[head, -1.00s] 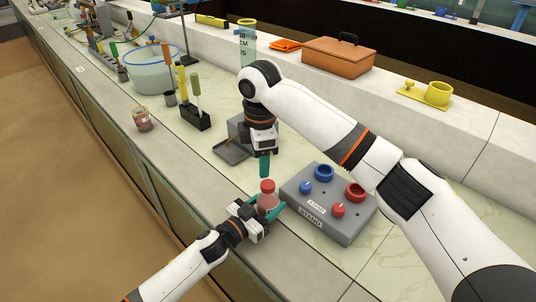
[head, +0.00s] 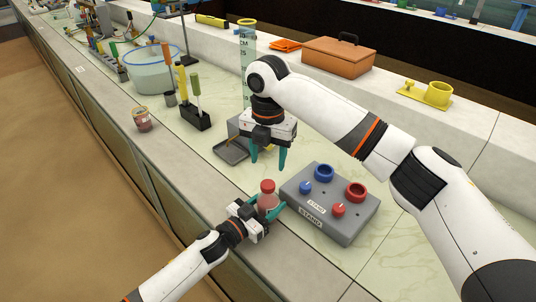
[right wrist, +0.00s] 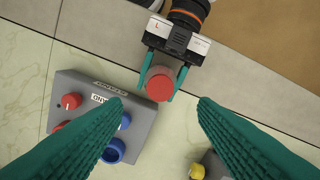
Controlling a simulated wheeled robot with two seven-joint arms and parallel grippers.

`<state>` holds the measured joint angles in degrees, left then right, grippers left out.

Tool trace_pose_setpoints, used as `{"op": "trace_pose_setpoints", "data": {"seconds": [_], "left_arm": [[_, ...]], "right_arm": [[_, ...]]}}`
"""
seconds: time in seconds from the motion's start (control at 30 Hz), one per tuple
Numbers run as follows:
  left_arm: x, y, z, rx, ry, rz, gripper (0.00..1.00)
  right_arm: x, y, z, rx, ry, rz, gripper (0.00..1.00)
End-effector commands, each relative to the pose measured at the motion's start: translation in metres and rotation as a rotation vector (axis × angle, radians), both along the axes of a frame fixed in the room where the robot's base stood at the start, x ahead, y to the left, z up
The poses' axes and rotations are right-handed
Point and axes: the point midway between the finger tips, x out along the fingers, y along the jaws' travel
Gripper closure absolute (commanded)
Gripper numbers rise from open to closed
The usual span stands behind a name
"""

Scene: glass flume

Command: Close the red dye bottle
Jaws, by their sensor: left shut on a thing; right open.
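The red dye bottle (head: 267,203) stands upright near the counter's front edge, with a red cap (head: 267,186) on its top. From above, the cap shows as a red disc in the right wrist view (right wrist: 160,84); I cannot tell how tightly it sits. My left gripper (head: 265,209) is shut around the bottle's body, and its fingers also show on both sides in the right wrist view (right wrist: 161,88). My right gripper (head: 268,161) is open and empty, above and behind the bottle, apart from the cap.
A grey stand (head: 325,222) just right of the bottle carries blue and red knobs and rings. A grey scale-like device (head: 232,151) lies behind the bottle. A rack with screwdrivers (head: 196,119) and a small jar (head: 142,119) are farther left.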

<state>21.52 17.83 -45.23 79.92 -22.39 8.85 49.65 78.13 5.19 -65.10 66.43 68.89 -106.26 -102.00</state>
Motion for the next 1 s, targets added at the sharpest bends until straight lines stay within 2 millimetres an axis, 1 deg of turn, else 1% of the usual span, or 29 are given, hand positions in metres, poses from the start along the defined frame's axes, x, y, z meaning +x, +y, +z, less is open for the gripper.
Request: {"op": "trace_pose_setpoints", "data": {"seconds": [0.13, 0.4, 0.53, 0.7, 0.97, 1.0], "left_arm": [[0.000, 0.000, 0.000, 0.000, 0.000, 0.000, 1.00], [0.000, 0.000, 0.000, 0.000, 0.000, 0.000, 1.00], [0.000, 0.000, 0.000, 0.000, 0.000, 0.000, 1.00], [0.000, 0.000, 0.000, 0.000, 0.000, 0.000, 1.00], [0.000, 0.000, 0.000, 0.000, 0.000, 0.000, 1.00], [0.000, 0.000, 0.000, 0.000, 0.000, 0.000, 1.00]], "right_arm": [[0.000, 0.000, -0.014, -0.001, 0.002, -0.001, 0.47], [-0.001, 0.000, -0.055, -0.001, 0.003, -0.001, 0.47], [0.000, 0.000, -0.070, -0.001, 0.003, -0.002, 0.47], [0.000, 0.000, -0.079, -0.001, 0.000, -0.002, 0.47], [0.000, 0.000, -0.080, -0.001, 0.000, -0.002, 0.47], [0.000, 0.000, -0.080, -0.001, 0.000, -0.002, 0.52]]}}
